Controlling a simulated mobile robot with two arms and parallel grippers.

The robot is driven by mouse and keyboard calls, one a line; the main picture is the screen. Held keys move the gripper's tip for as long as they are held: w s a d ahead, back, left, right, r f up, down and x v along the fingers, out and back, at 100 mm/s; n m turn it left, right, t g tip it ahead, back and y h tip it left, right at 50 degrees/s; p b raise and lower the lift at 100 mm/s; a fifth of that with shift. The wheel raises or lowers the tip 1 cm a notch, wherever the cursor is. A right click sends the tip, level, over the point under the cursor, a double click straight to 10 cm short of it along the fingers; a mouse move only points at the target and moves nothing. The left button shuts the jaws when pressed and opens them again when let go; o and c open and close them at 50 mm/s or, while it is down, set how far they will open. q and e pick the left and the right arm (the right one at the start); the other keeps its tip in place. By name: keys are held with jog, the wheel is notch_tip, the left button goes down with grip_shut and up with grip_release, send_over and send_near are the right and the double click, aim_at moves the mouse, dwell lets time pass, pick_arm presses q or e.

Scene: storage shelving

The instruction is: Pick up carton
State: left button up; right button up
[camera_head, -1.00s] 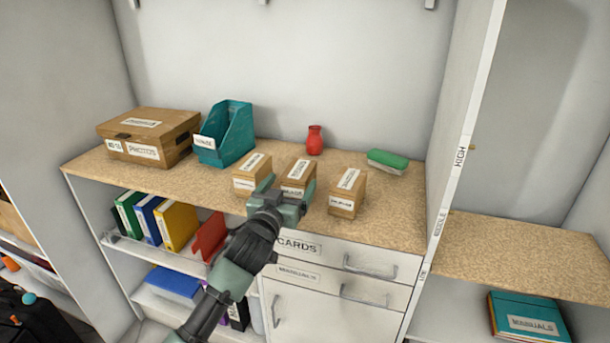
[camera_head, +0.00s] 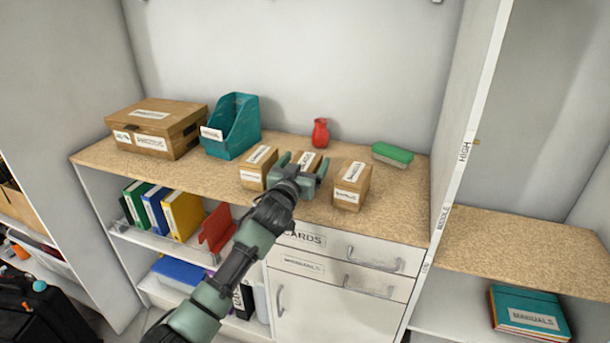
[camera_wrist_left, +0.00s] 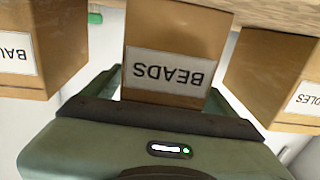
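Three small brown cartons with white labels stand in a row on the wooden counter: a left carton (camera_head: 252,178), a middle carton (camera_head: 310,158) and a right carton (camera_head: 350,192). My left gripper (camera_head: 303,165) is open at the middle carton, with a finger on each side of it. In the left wrist view the middle carton (camera_wrist_left: 170,50) faces the gripper (camera_wrist_left: 165,95), and its label reads BEADS upside down. A gap shows beside the carton on the left; contact on the other side is unclear. My right gripper is not in view.
The neighbouring cartons stand close on both sides. A red vase (camera_head: 320,132) and a green-topped block (camera_head: 392,154) are behind. A teal file holder (camera_head: 235,128) and a large brown box (camera_head: 155,130) stand left. Drawers (camera_head: 345,252) are below; a divider panel (camera_head: 465,150) rises at right.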

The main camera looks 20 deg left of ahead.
pick_arm(q)
jog(key=c, duration=1.5)
jog(key=shift+o, duration=0.2)
notch_tip(320, 180, up, 20)
